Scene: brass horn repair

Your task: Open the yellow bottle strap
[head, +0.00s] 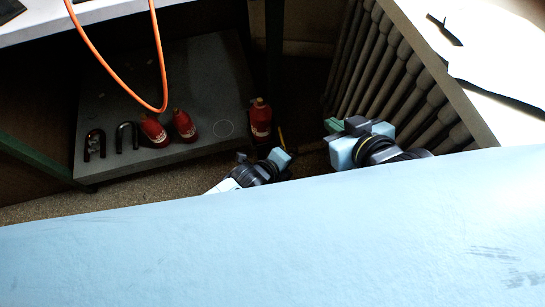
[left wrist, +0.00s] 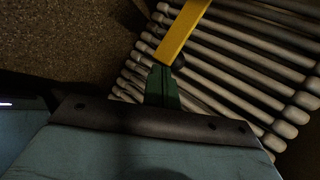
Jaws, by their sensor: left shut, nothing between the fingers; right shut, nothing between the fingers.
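The yellow strap (left wrist: 182,32) shows in the left wrist view as a flat band running down from the top edge, its lower end close to my fingertips. In the head view only a thin yellow sliver (head: 282,138) shows beside a red bottle (head: 260,119). My left gripper (left wrist: 162,75) has its green fingers shut and empty, just below the strap's end; I cannot tell whether they touch. In the head view, its wrist is low, near the red bottle. My right gripper (head: 337,127) is shut and empty, in front of the radiator.
A ribbed radiator (head: 385,85) stands behind the grippers. A grey low shelf (head: 205,80) carries two more red bottles (head: 154,131) and two horseshoe-shaped pieces (head: 127,136). An orange hose (head: 110,80) hangs over it. A white-topped surface (head: 490,110) is at right.

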